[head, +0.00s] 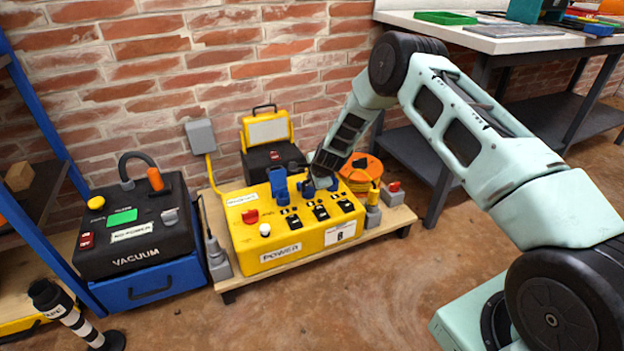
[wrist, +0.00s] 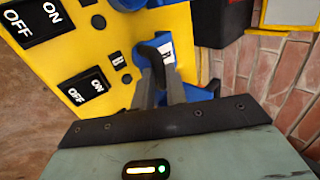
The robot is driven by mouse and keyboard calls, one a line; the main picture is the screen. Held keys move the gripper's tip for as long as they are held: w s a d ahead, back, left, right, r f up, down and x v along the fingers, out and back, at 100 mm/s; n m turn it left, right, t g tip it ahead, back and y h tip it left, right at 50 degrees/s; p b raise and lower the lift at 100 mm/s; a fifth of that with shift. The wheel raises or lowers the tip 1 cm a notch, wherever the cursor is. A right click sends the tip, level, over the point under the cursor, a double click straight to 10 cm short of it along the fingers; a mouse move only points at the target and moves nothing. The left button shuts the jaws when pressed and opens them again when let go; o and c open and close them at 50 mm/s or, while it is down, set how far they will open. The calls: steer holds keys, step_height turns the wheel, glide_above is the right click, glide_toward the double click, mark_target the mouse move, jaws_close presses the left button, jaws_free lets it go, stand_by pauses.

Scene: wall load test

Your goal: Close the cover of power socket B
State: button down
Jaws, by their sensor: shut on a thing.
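The yellow power box (head: 262,247) stands on a low wooden pallet by the brick wall. A blue cover (head: 278,183) stands raised at the left of its back row. My gripper (head: 318,183) is at the back of the box, by the middle blue cover (head: 308,186). The cover's exact angle is unclear.
Black ON/OFF switches (head: 320,211) sit in front of the sockets. A black VACUUM unit (head: 135,235) is at left, a yellow-black case (head: 268,130) behind, and an orange coil (head: 362,172) at right. A workbench (head: 500,40) stands beyond my arm. Open floor lies in front.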

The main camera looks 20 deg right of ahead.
steer(key=shift+s+d+f+g, duration=0.1)
steer(key=shift+s+f+g, duration=0.05)
steer(key=shift+s+f, duration=0.4)
steer(key=shift+s+f+g, duration=0.15)
steer(key=shift+s+f, duration=0.15)
steer(key=shift+f, duration=0.3)
steer(key=c, duration=1.4)
jaws_free()
steer(key=shift+r, duration=0.1)
steer(key=p+v, duration=0.5)
steer(key=v, duration=1.2)
steer(key=shift+r+p, duration=0.35)
steer(key=shift+w, duration=0.15)
